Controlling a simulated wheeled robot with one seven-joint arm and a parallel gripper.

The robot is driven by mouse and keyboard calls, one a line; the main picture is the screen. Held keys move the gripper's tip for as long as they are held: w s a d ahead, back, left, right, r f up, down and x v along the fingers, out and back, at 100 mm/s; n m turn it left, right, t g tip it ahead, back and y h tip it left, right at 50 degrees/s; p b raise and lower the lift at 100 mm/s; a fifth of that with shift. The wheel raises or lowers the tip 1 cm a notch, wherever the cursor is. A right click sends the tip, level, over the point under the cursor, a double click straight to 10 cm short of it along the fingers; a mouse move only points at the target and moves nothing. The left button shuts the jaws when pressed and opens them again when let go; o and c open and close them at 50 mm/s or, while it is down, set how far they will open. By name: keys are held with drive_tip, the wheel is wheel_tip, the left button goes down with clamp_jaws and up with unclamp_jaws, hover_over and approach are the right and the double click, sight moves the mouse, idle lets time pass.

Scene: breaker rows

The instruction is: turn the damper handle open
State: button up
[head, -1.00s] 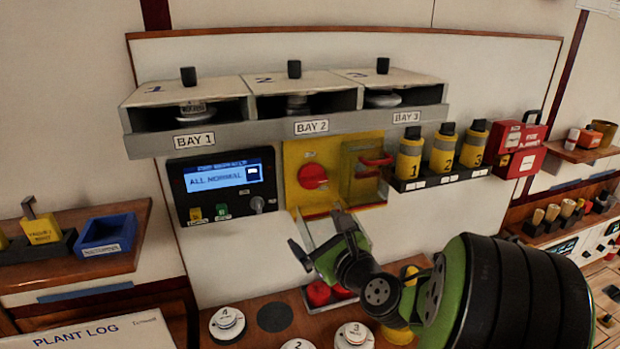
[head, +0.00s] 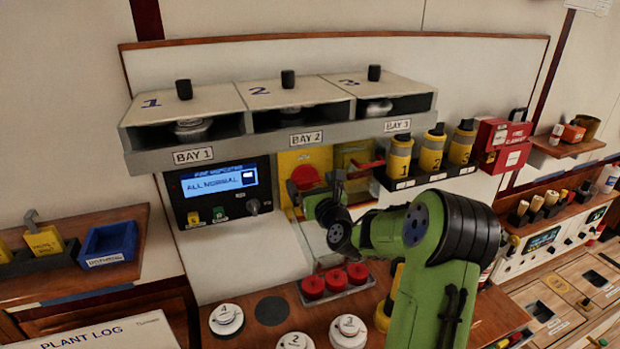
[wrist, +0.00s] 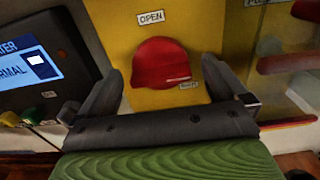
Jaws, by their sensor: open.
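The damper handle is a red round knob (head: 304,176) on a yellow panel (head: 290,160) below the BAY 2 label. In the wrist view the red knob (wrist: 162,63) has an OPEN label (wrist: 151,17) above it and a small label, seemingly SHUT, at its lower right. A pale mark on the knob's lower right edge lies near that small label. My gripper (head: 316,184) is at the panel in front of the knob. In the wrist view my gripper (wrist: 160,72) is open, with one finger on each side of the knob. Contact cannot be told.
Right of the knob, a red lever (wrist: 290,62) sits behind a clear cover. A display unit (head: 221,190) reading ALL NORMAL is at the left. The bay shelf (head: 290,145) juts out above. Red pieces (head: 335,280) and white discs stand on the counter below.

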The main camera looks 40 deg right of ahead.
drive_tip(key=shift+w+d, duration=0.1)
drive_tip(key=shift+w, duration=0.4)
drive_tip(key=shift+s, duration=0.1)
drive_tip(key=c, duration=1)
drive_tip(key=shift+o, duration=0.2)
